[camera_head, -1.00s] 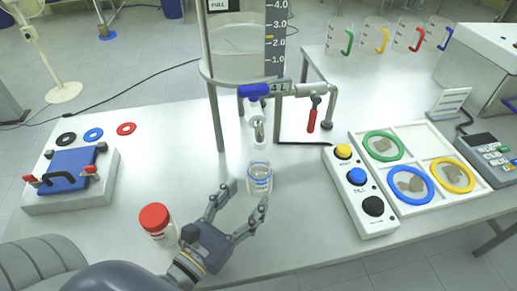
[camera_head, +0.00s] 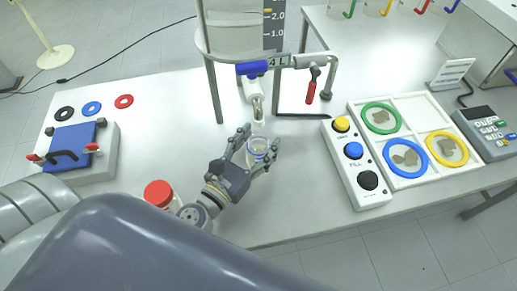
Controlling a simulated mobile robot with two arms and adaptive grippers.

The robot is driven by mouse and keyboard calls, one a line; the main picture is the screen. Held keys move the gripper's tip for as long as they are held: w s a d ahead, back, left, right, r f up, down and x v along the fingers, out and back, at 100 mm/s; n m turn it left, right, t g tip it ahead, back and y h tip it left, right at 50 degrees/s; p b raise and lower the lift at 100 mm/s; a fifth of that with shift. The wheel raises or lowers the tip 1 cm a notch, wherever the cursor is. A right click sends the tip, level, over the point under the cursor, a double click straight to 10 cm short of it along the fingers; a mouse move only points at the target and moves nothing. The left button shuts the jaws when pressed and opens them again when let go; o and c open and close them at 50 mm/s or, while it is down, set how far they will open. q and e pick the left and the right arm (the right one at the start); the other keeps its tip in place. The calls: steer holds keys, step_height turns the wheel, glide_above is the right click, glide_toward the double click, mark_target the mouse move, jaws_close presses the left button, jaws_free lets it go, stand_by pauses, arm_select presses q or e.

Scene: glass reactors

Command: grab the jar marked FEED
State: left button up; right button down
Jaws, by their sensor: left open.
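A small clear glass jar (camera_head: 258,148) with blue markings stands on the white table under the nozzle of a glass vessel. My left gripper (camera_head: 256,140) is open, its two fingers on either side of this glass jar. I cannot tell whether they touch it. A second jar with a red lid (camera_head: 158,193) stands to the left, its lower part partly hidden by my left arm. I cannot read FEED on either jar. My right gripper is not in view.
A tap with a blue handle (camera_head: 252,68) and nozzle hangs just above the glass jar. A button box (camera_head: 357,165) and a tray with coloured rings (camera_head: 413,98) stand to the right. A blue clamp block (camera_head: 72,146) stands at the left. Bare table lies between block and tap.

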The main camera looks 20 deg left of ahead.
mark_target(264, 137)
arm_select(q)
steer(key=w, duration=0.1)
steer(key=w+p, duration=0.1)
steer(key=w, duration=0.1)
steer(key=shift+w+d, duration=0.2)
steer(key=shift+w, duration=0.05)
steer(key=shift+w+f+p, duration=0.1)
steer(key=shift+w+p, duration=0.3)
steer(key=shift+w+d, duration=0.1)
steer(key=shift+w, duration=0.1)
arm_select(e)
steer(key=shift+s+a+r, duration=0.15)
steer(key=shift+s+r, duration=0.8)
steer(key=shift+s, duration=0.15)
arm_select(q)
steer(key=c, duration=1.4)
steer(key=shift+s, duration=0.1)
jaws_close()
steer(key=shift+f, duration=0.1)
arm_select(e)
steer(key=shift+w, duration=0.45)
arm_select(q)
steer(key=shift+f, duration=0.2)
